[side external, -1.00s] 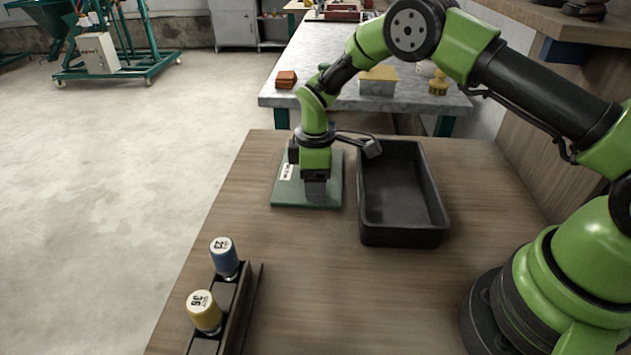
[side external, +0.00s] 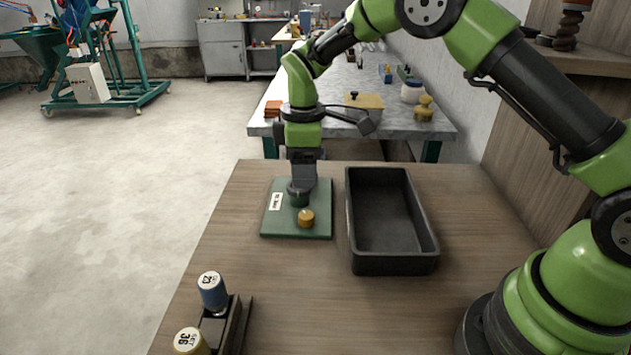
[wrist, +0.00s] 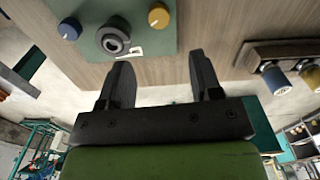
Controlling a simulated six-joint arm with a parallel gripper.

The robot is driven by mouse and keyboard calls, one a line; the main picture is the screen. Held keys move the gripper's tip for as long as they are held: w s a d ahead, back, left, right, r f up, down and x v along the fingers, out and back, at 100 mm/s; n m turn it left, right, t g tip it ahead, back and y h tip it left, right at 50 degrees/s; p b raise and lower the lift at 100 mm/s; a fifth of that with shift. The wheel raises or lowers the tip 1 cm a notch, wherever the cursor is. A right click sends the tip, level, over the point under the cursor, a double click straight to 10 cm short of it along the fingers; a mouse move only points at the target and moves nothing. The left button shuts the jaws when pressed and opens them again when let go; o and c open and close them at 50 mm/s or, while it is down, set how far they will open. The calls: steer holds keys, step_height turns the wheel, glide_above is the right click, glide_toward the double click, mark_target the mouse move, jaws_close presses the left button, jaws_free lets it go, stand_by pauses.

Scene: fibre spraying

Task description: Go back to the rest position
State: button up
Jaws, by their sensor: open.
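My gripper (side external: 303,184) hangs pointing down over the green panel on the wooden table. In the wrist view its two dark fingers (wrist: 160,62) stand apart with nothing between them. The green panel (side external: 252,225) has a white label, a dark round fitting (wrist: 113,38), a blue knob (wrist: 69,29) and a yellow knob (wrist: 158,15). The yellow knob also shows in the side view (side external: 306,218), where my gripper hides the blue knob and overlaps the fitting.
An empty black tray (side external: 431,259) stands right of the panel. A dark rack (side external: 237,325) at the front left holds a blue cylinder (side external: 212,290) and a yellow cylinder (side external: 190,342). A grey bench (side external: 440,120) with several objects stands behind. The table between rack and tray is clear.

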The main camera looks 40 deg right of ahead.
steer(key=s+d+r+m+t+y, duration=0.1)
steer(key=s+r+m+t, duration=0.15)
steer(key=s+r, duration=0.4)
steer(key=s+r+m+t, duration=0.1)
steer(key=s+r+m, duration=0.3)
steer(key=r, duration=0.6)
steer(key=s+r+m+t+y, duration=0.1)
steer(key=s+m, duration=0.6)
steer(key=s, duration=0.8)
steer(key=r+t, duration=0.1)
steer(key=t, duration=0.1)
steer(key=shift+s+d+t, duration=0.15)
steer(key=shift+t, duration=0.2)
